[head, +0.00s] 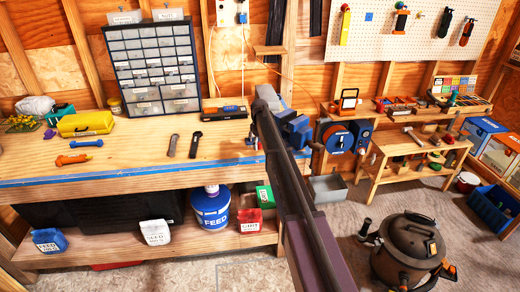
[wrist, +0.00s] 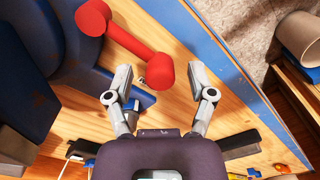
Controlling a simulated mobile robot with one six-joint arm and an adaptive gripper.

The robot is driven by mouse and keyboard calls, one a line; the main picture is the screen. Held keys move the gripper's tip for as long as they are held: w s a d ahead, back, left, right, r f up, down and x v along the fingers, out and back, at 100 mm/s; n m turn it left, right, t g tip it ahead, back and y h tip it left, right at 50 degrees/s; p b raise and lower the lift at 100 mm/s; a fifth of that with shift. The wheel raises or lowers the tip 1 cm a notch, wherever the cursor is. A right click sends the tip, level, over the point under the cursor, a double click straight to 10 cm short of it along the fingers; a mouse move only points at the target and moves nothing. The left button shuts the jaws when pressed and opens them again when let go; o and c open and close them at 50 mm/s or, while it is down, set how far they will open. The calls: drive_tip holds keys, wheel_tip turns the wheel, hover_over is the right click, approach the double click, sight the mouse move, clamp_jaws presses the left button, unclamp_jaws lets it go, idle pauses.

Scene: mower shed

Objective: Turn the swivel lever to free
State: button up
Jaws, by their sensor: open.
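The swivel lever (wrist: 128,45) appears to be the red bar with a thick knob at each end in the wrist view. It slants from upper left down to the middle, beside a dark blue body (wrist: 35,75) that looks like a vise. My gripper (wrist: 158,71) is open, its two fingers on either side of the lever's lower knob in the picture. A gap shows on both sides; I cannot tell the depth between them. In the head view, blue parts of the vise (head: 295,127) show beside my arm. The lever and fingertips are hidden there.
The wooden workbench (head: 130,160) has a blue front edge. Two dark-handled tools (head: 195,144) lie left of my arm, before a drawer cabinet (head: 152,65). A shop vacuum (head: 410,245) stands on the floor at lower right.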

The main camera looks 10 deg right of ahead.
drive_tip(key=shift+f, duration=0.3)
clamp_jaws()
drive_tip(key=shift+s+a, duration=0.1)
drive_tip(key=shift+a, duration=0.05)
